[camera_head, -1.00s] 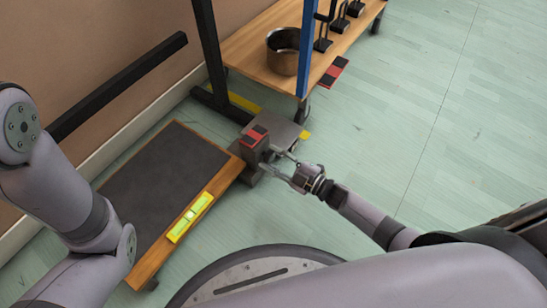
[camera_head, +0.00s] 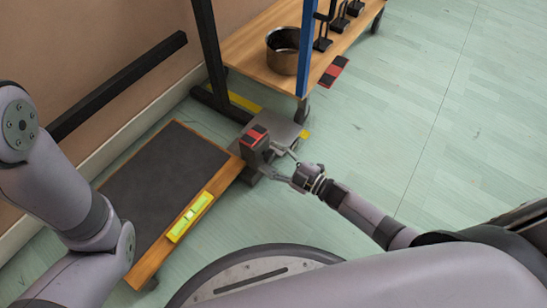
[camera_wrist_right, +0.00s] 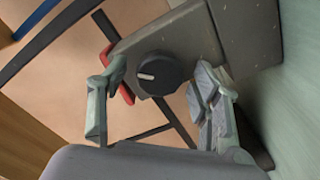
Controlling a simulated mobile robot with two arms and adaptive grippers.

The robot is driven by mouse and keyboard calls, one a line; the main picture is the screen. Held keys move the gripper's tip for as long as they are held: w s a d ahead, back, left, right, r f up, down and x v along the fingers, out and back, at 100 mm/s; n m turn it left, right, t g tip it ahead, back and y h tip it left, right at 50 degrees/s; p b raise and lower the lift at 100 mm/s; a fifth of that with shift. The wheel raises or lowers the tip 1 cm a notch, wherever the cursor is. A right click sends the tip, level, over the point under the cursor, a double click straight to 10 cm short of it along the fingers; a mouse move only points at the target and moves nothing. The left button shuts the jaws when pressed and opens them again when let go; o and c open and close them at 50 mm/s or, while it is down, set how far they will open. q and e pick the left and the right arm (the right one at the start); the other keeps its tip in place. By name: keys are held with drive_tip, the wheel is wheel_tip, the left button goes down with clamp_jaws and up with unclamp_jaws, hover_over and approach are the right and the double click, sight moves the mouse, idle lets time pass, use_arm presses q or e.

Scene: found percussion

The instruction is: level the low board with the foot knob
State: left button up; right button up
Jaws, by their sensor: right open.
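The low board (camera_head: 150,180) lies at the lower left in the head view, with a wooden edge and a dark top. A yellow-green spirit level (camera_head: 190,217) lies on its right edge; its bubble is too small to read. A grey block (camera_head: 256,156) with a red and black top stands at the board's far right corner. In the right wrist view, a round black knob (camera_wrist_right: 158,74) with a white mark sits on a grey face. My right gripper (camera_head: 276,163) is open, its fingers at either side of the knob; contact cannot be told. My left gripper is out of view.
A wooden shelf cart (camera_head: 245,50) with a metal pot (camera_head: 283,52) and black stands is behind. A dark upright frame and its grey foot plate (camera_head: 283,130) are close to the block. The floor (camera_head: 440,130) on the right is clear.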

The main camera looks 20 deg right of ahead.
drive_tip(key=v, duration=1.2)
idle(0.3)
